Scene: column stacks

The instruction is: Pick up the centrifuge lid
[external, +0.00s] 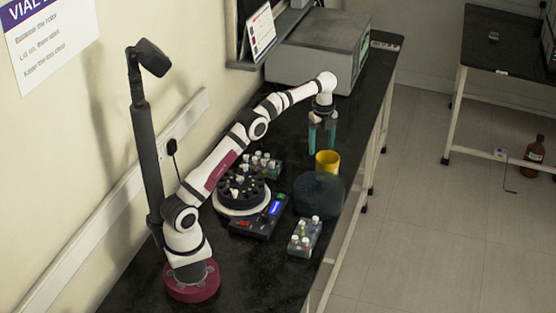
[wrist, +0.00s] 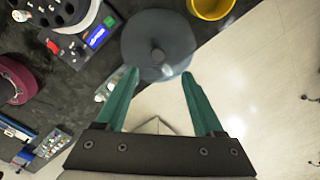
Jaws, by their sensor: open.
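The centrifuge lid (external: 318,194) is a dark grey round disc lying on the black bench, right of the centrifuge. In the wrist view the lid (wrist: 158,38) shows a small round knob at its middle, ahead of the fingertips. My gripper (external: 322,150) points down with its green fingers apart, above the bench and beyond the lid. In the wrist view my gripper (wrist: 159,75) is open, with nothing between the fingers. The centrifuge (external: 240,190) has its dark rotor uncovered, with white-capped vials in it.
A yellow cup (external: 328,162) stands close beside the lid. A rack of vials (external: 304,238) is in front of the lid, and another rack (external: 262,165) is behind the centrifuge. A control box with a blue display (external: 262,218) is beside the rotor.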

